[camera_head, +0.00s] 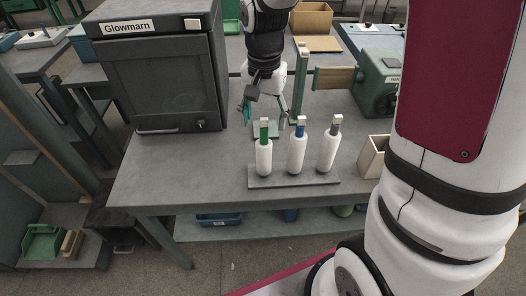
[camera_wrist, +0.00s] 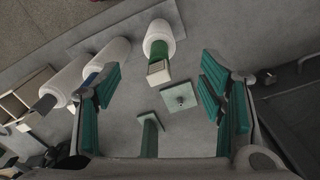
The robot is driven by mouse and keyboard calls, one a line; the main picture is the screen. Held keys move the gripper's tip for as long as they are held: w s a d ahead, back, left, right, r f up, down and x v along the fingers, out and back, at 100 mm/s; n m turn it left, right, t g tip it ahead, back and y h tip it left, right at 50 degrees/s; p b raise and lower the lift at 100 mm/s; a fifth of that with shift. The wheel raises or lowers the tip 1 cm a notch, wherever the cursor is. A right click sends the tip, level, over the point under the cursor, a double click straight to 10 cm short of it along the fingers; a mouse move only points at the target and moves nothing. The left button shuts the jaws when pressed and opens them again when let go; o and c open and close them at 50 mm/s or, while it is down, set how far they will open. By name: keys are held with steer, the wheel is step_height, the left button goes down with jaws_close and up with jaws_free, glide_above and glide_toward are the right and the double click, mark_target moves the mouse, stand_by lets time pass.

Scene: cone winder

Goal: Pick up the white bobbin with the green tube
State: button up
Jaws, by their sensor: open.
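The white bobbin with the green tube (camera_head: 264,155) stands upright at the left end of a row of bobbins on a grey board. In the wrist view the same bobbin (camera_wrist: 158,42) is at the top middle, beyond the fingertips, its green tube and pale tip toward the camera. My gripper (camera_head: 264,108) is open and empty, behind and above the row. In the wrist view its green-padded fingers (camera_wrist: 163,85) are spread wide, with the bobbin apart from them.
A blue-tubed bobbin (camera_head: 297,152) and a dark-tubed bobbin (camera_head: 328,150) stand to the right. The board (camera_head: 290,182) lies near the table's front edge. A grey Glowmarn cabinet (camera_head: 165,85) is at left, an open box (camera_head: 372,158) at right. A small square plate (camera_wrist: 181,97) lies behind the row.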

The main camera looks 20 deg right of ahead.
glide_above(264, 153)
steer(key=w, duration=0.1)
steer(key=shift+w+d+f, duration=0.1)
steer(key=shift+d+f, duration=0.05)
steer(key=shift+f, duration=1.2)
steer(key=shift+w+d+f, duration=0.1)
steer(key=shift+f, duration=1.2)
steer(key=c, duration=1.2)
